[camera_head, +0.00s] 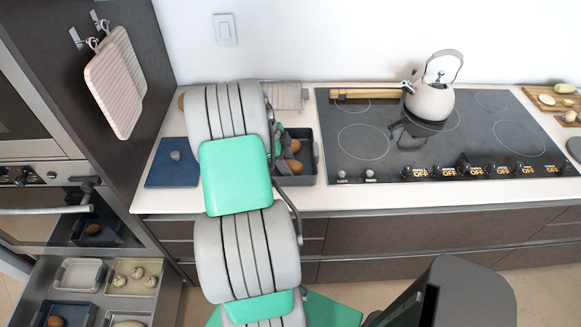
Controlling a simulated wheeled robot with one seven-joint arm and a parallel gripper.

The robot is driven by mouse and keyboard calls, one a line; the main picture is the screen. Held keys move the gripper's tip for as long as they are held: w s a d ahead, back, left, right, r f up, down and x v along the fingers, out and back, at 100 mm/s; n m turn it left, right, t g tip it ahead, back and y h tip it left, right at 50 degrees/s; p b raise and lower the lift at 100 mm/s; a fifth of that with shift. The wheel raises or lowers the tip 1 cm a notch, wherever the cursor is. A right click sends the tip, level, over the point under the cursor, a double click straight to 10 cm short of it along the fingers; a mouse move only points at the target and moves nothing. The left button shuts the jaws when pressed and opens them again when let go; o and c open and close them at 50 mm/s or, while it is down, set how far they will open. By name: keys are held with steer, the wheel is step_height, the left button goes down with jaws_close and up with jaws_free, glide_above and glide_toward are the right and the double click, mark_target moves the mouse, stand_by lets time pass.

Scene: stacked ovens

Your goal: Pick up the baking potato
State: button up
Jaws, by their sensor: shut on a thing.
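Brown potatoes show in a dark grey-blue tray (307,163) on the white counter, left of the cooktop. One baking potato (294,146) is near the tray's middle. Another potato (294,167) lies nearer its front. My grey and green arm reaches over the counter and covers the tray's left part. Only a small dark and teal part of my gripper (279,136) shows past the arm, at the upper potato. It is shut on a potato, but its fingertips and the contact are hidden.
A kettle (430,101) stands on the black cooktop (362,141) to the right. A blue board (170,174) lies left of my arm. Cutting boards (117,82) hang on the left cabinet wall. An open drawer at lower left holds several trays.

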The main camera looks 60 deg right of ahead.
steer(key=c, duration=0.3)
steer(key=shift+r, duration=0.2)
steer(key=shift+c, duration=0.2)
